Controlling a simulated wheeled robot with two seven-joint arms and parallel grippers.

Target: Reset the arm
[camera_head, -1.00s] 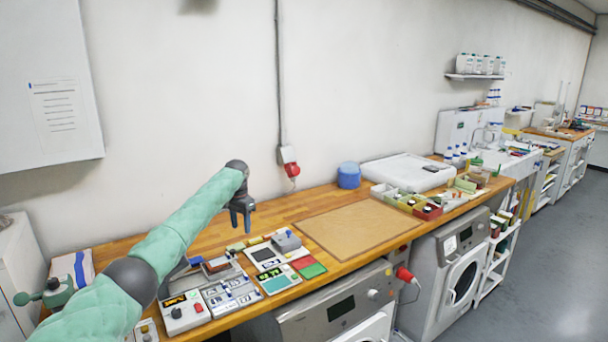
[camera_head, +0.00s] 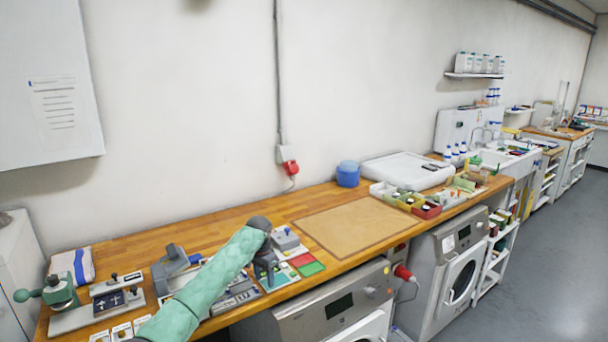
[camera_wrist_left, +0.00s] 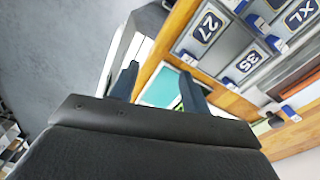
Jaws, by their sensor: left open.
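My left arm, in a green sleeve, comes in from the lower left in the head view. A teal-faced panel (camera_wrist_left: 161,88) shows behind the fingers. My right gripper is in neither view.
Grey size trays with number tags (camera_wrist_left: 208,27) lie near the gripper. A brown mat (camera_head: 352,228) lies to the right, with a blue tub (camera_head: 348,174) and small bins (camera_head: 412,201) beyond. A green press (camera_head: 55,290) stands at left. Grey floor (camera_head: 550,270) is clear.

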